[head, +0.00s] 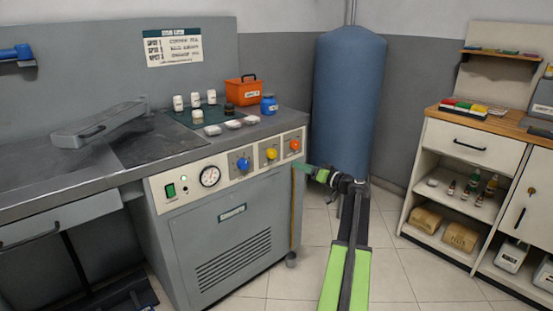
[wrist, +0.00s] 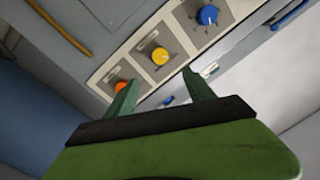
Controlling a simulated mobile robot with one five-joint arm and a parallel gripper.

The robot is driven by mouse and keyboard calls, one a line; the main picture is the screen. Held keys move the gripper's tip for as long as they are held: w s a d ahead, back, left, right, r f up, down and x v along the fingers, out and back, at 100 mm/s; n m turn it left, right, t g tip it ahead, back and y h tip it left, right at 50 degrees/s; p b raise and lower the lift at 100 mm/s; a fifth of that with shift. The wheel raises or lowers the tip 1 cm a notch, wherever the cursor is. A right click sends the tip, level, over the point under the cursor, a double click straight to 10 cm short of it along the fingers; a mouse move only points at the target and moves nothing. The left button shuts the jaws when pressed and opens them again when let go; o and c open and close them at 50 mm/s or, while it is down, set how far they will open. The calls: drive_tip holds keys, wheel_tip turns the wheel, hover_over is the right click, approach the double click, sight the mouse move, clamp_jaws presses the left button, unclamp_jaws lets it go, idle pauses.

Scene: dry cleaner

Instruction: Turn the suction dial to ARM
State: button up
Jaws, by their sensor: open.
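The light control panel (head: 223,165) on the grey cabinet's front carries a blue dial (head: 243,164), a yellow dial (head: 271,153) and an orange dial (head: 294,145). I cannot read their labels, so which one is the suction dial is unclear. In the wrist view the blue dial (wrist: 207,15), yellow dial (wrist: 159,56) and orange dial (wrist: 120,87) also show. My gripper (wrist: 158,80) is open and empty, with the yellow dial seen beyond the gap and the orange dial beside the left finger. In the head view my gripper (head: 302,169) is just right of the panel, below the orange dial.
A gauge (head: 210,176) and green switch (head: 170,190) sit left of the dials. Small white containers (head: 197,116), an orange box (head: 244,91) and a blue jar (head: 269,104) stand on the worktop. A blue tank (head: 347,100) stands behind my arm. Shelves (head: 465,180) are at right.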

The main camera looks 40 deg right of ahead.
sight(274, 154)
drive_tip(key=w, duration=1.5)
drive_tip(key=shift+a, duration=0.15)
clamp_jaws()
